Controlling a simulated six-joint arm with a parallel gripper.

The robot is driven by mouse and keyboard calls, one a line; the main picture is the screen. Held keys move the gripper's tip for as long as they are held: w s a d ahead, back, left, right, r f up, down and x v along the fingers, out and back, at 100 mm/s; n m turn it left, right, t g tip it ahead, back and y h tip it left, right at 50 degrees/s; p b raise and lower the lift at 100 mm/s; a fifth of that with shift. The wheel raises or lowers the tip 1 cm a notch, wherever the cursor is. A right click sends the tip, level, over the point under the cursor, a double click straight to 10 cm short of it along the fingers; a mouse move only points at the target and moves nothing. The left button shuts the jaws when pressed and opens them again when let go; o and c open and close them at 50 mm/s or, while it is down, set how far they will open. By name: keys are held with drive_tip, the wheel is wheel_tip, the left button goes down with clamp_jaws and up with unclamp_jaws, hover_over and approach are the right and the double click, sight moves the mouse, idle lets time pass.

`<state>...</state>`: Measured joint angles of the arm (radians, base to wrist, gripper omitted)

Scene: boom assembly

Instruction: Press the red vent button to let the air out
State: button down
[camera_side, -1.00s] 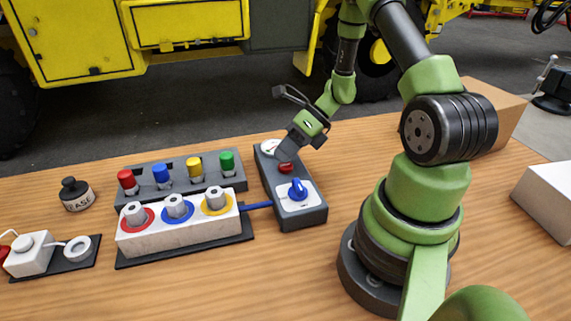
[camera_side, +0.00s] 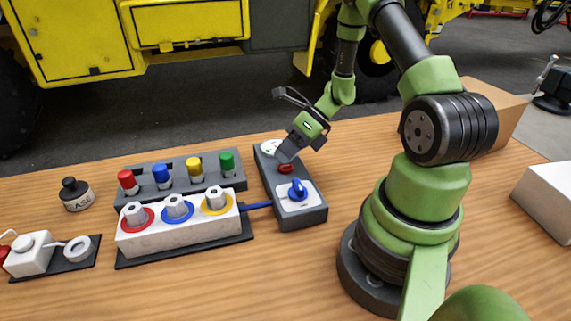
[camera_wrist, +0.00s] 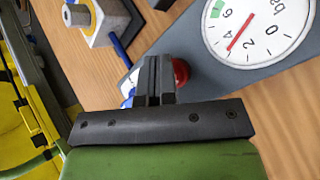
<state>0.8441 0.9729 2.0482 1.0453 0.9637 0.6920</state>
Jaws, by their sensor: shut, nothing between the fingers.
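The red vent button (camera_side: 286,168) sits on the grey control box between the pressure gauge and the blue knob. My gripper (camera_side: 284,156) is shut and empty, its tip low over the box just behind the button. In the wrist view the red button (camera_wrist: 181,72) shows partly beside the shut fingers (camera_wrist: 156,76), which hide part of it. I cannot tell whether they touch it.
The blue knob (camera_side: 297,190) stands at the box's front. To its left are a white block (camera_side: 178,229) with coloured-ring fittings and a rack (camera_side: 150,177) of coloured caps. A grease pot (camera_side: 77,196) is farther left. Table to the box's right is clear up to my base.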

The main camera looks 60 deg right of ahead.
drive_tip(key=shift+r, duration=0.75)
drive_tip(key=shift+r, duration=2.5)
drive_tip(key=s+a+r+n+g+h, duration=0.2)
drive_tip(key=a+r+n, duration=0.7)
drive_tip(key=n, duration=0.4)
drive_tip(key=s+a+r+n+t+h, duration=0.3)
drive_tip(key=s+r+n, duration=0.6)
drive_tip(key=n, duration=0.8)
drive_tip(key=shift+s+a+r+n, duration=0.2)
drive_tip(key=shift+s+a+n, duration=0.15)
drive_tip(key=shift+a, duration=0.65)
